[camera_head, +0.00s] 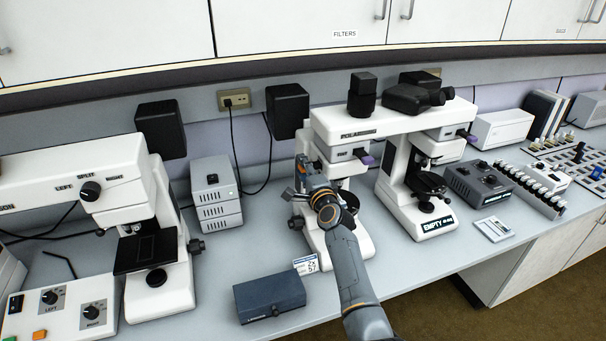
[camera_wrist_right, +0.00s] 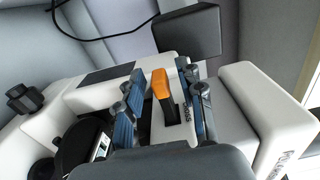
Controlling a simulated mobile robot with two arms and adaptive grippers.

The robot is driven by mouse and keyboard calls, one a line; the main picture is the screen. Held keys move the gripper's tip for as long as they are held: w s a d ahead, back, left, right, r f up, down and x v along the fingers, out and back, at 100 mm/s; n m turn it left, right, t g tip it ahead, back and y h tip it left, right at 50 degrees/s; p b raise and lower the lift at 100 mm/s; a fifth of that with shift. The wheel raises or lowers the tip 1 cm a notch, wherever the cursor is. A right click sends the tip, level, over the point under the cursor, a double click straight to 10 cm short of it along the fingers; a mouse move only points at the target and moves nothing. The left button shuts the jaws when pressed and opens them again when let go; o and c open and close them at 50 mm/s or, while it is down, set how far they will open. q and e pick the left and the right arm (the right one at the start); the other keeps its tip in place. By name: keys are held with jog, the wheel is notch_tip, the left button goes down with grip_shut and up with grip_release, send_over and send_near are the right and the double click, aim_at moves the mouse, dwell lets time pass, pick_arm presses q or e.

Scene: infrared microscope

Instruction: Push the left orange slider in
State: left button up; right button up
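The left orange slider (camera_wrist_right: 161,84) shows in the right wrist view as an orange tab on a dark stem at the white microscope's side. In the head view a small orange patch (camera_head: 302,171) shows beside my right gripper, at the left side of the middle microscope (camera_head: 318,125). My right gripper (camera_wrist_right: 165,92) is open, with one finger on each side of the slider and visible gaps. In the head view my right gripper (camera_head: 306,183) is partly hidden by its own wrist. Whether it touches the slider is unclear. My left gripper is not in view.
Purple-ended sliders (camera_head: 366,159) show on the microscope's right side. A dark blue box (camera_head: 270,297) and a small card (camera_head: 306,264) lie on the bench in front. A white power unit (camera_head: 216,195) stands to the left. Bare bench lies between them.

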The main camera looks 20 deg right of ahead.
jog(key=shift+w, duration=0.1)
grip_shut()
